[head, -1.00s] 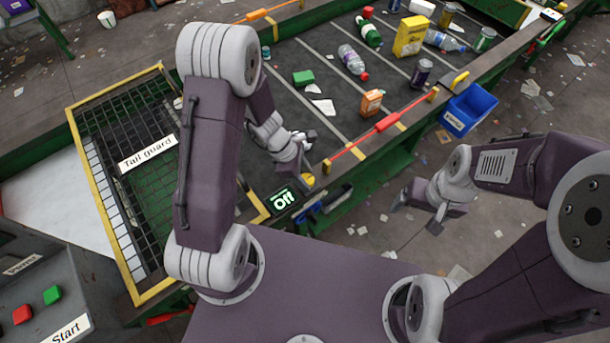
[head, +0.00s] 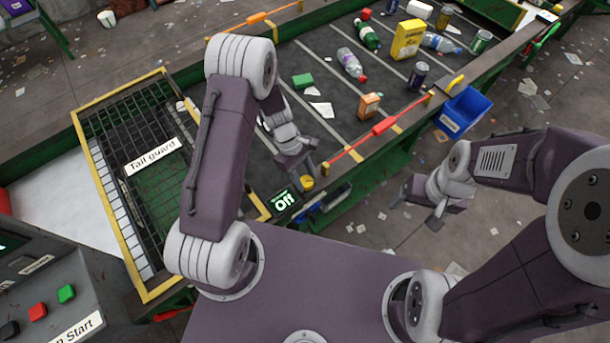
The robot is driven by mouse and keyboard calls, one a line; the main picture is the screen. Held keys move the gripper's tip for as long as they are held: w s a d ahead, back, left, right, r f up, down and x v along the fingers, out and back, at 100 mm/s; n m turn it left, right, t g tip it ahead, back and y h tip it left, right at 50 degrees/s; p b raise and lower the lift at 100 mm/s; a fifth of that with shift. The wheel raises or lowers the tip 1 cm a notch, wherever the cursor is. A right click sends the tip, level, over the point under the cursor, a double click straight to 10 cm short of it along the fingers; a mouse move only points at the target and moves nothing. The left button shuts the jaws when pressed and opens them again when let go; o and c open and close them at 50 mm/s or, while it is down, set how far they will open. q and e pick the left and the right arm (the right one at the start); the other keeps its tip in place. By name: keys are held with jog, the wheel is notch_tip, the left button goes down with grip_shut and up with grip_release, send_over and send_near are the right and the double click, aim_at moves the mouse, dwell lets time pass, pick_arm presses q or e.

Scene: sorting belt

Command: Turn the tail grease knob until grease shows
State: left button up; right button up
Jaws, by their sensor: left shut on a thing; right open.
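The yellow tail grease knob (head: 307,184) sits on the near edge of the belt frame, beside a lit sign reading "Off". My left gripper (head: 303,174) points down at the knob and is shut on it; its fingers hide part of the knob. The surface around the knob is too small to make out in detail. My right gripper (head: 416,206) is open and empty, above the floor to the right of the belt.
A tail guard (head: 152,157) grid with a yellow frame covers the belt's left end. Bottles, cans and boxes lie on the belt (head: 310,140). A red bar (head: 378,129) runs along its near edge. A blue bin (head: 467,110) hangs right. A button panel (head: 60,300) stands lower left.

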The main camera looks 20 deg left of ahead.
pick_arm(q)
jog(key=shift+w+r+m+g+y, duration=0.1)
jog(key=shift+m+g+y, duration=0.1)
jog(key=shift+m, duration=0.5)
jog(key=shift+w+m+g+y, duration=0.1)
jog(key=shift+m+g, duration=0.1)
jog(key=shift+m, duration=0.5)
grip_shut()
jog(key=o, duration=1.3)
grip_release()
jog(key=shift+o, duration=0.2)
jog(key=shift+s, duration=0.1)
jog(key=b+v, duration=0.2)
jog(key=v, duration=0.7)
